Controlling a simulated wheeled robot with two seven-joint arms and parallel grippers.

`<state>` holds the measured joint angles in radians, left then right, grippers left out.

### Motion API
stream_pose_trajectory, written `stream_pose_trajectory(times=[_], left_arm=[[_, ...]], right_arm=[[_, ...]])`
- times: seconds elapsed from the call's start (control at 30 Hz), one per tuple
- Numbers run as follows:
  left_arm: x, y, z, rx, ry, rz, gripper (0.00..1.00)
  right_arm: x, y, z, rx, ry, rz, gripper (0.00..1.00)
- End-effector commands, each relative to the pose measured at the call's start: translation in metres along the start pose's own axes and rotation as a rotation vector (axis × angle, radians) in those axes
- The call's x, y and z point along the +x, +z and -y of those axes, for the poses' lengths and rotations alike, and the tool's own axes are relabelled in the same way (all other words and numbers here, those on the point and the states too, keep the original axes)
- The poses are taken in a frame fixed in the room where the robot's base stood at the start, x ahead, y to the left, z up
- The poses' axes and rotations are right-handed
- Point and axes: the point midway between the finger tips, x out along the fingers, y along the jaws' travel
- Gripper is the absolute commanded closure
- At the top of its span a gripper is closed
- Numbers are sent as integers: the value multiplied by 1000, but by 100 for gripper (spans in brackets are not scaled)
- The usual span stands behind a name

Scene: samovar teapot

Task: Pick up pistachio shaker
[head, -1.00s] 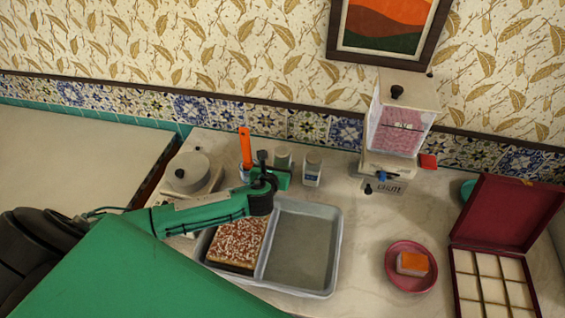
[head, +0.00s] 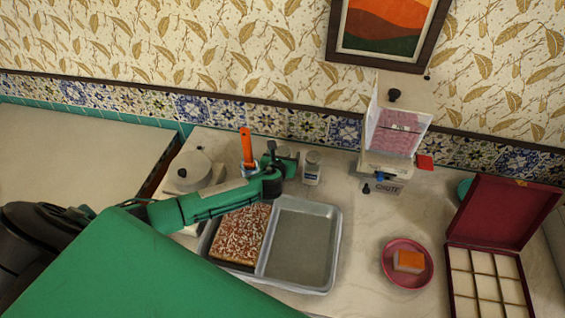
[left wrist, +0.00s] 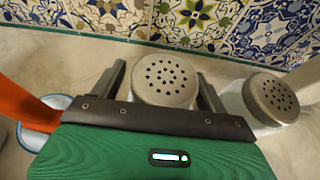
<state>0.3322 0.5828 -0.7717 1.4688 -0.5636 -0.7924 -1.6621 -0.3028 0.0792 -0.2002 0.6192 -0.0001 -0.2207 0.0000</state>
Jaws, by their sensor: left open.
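Two shakers with perforated metal lids stand near the tiled wall. The left shaker (head: 285,151) is mostly hidden behind my left gripper (head: 279,163) in the head view; it looked greenish there earlier, but I cannot read its label. In the left wrist view, this shaker's lid (left wrist: 165,80) sits between the two spread fingers of my left gripper (left wrist: 163,88), with its body hidden below. The gripper is open and not closed on it. The right shaker (head: 312,168) stands just to the right, and its lid also shows in the left wrist view (left wrist: 270,98). My right gripper is not in view.
An orange-handled tool (head: 246,148) stands in a white cup left of the gripper. A metal tray (head: 334,245) with a nut-topped slab lies in front. A white pot (head: 190,170) is left; a dispenser (head: 397,135), pink plate (head: 428,272) and red box (head: 502,212) are right.

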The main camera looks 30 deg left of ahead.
Motion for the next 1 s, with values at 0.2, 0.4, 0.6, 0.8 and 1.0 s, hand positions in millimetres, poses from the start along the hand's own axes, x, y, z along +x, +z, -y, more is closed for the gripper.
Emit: stream_pose_trajectory(times=[0.2,0.4,0.6,0.8,1.0], left_arm=[[0,0,0,0,0,0,32],[0,0,0,0,0,0,71],[0,1,0,0,0,1,79],[-2,5,0,0,0,2,79],[-10,26,0,-1,-2,5,79]], right_arm=[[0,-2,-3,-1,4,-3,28],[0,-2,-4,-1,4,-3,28],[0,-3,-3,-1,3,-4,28],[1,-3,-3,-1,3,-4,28],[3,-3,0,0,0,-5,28]])
